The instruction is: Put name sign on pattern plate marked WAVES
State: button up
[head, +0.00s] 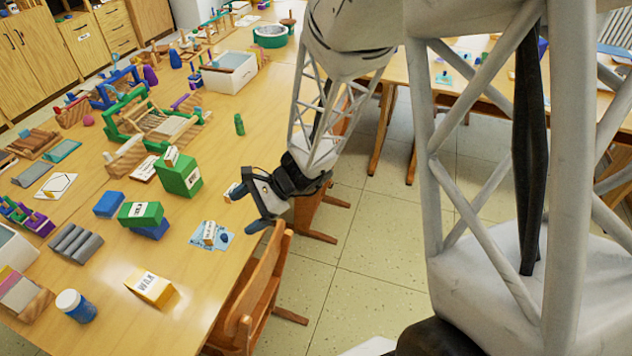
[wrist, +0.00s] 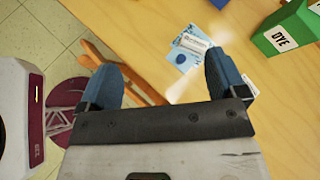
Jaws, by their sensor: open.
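A small wooden block with a white lettered face, which looks like the name sign (head: 209,231), is on a pale blue patterned plate (head: 225,239) near the table's right edge. In the wrist view the sign (wrist: 194,43) lies over the upper part of the plate (wrist: 178,60), which has a dark blue round mark. The lettering is too small to read, so I cannot tell whether the plate says WAVES. My gripper (head: 244,207) is open and empty, up and to the right of the sign, apart from it. Both blue fingers (wrist: 163,65) show in the wrist view.
A green DYE box (head: 179,175) and a green box on a blue one (head: 141,214) stand left of the plate. A wooden chair (head: 262,283) stands against the table edge.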

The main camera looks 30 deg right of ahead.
jog(key=s+d+r+n+h, duration=0.5)
jog(key=s+r, duration=0.4)
jog(key=r, duration=0.2)
jog(key=s+d+r+n+t+h, duration=0.1)
jog(key=s+d+r+n+h, duration=0.3)
jog(key=s+r+n+h, duration=0.3)
notch_tip(320, 180, up, 4)
jog(key=s+n, duration=0.2)
jog(key=n, duration=0.1)
jog(key=shift+s+d+n, duration=0.25)
jog(key=shift+d+n, duration=0.05)
jog(key=shift+d, duration=0.05)
